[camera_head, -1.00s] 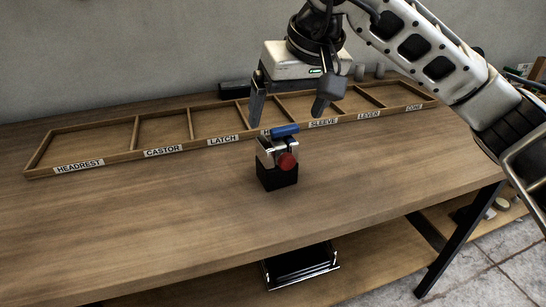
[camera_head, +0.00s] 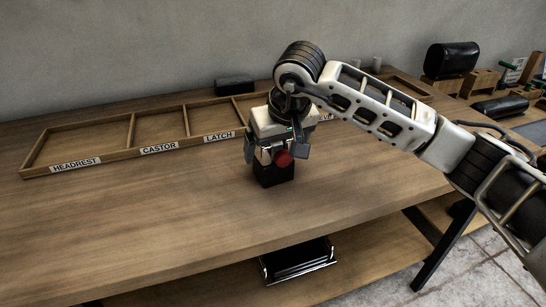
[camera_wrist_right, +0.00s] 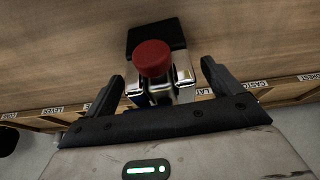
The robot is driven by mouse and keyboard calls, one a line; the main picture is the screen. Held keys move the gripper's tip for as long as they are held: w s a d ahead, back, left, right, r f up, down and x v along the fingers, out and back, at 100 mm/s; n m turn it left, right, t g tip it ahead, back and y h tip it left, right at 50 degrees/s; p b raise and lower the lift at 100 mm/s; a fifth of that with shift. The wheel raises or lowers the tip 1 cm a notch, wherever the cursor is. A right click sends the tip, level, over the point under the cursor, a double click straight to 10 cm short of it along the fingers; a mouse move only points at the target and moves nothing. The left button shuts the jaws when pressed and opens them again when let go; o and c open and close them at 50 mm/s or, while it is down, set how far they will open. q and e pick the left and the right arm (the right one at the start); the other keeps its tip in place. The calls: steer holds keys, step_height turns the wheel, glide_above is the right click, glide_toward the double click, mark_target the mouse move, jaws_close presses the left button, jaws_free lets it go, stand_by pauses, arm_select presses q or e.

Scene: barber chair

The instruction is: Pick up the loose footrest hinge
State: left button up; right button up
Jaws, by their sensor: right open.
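The footrest hinge (camera_head: 265,156) is a shiny metal piece with a red round knob (camera_head: 283,158), and it stands on a black block (camera_head: 273,175) on the bench. My right gripper (camera_head: 276,151) is down over the hinge from above, with a finger on either side. In the right wrist view the open fingers (camera_wrist_right: 165,85) flank the metal hinge (camera_wrist_right: 184,73), with gaps visible on both sides. The red knob (camera_wrist_right: 153,58) faces that camera. The blue part on top of the hinge is hidden by the gripper in the head view. My left gripper is out of view.
A wooden tray (camera_head: 133,131) with labelled compartments, such as HEADREST, CASTOR and LATCH, lies behind the hinge. A dark box (camera_head: 235,86) stands behind it. Black cushioned parts (camera_head: 452,60) sit at the back right. The bench front (camera_head: 150,220) is clear.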

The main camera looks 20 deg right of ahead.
steer(key=shift+x, duration=1.1)
steer(key=c, duration=1.5)
steer(key=shift+r, duration=0.15)
steer(key=shift+c, duration=0.5)
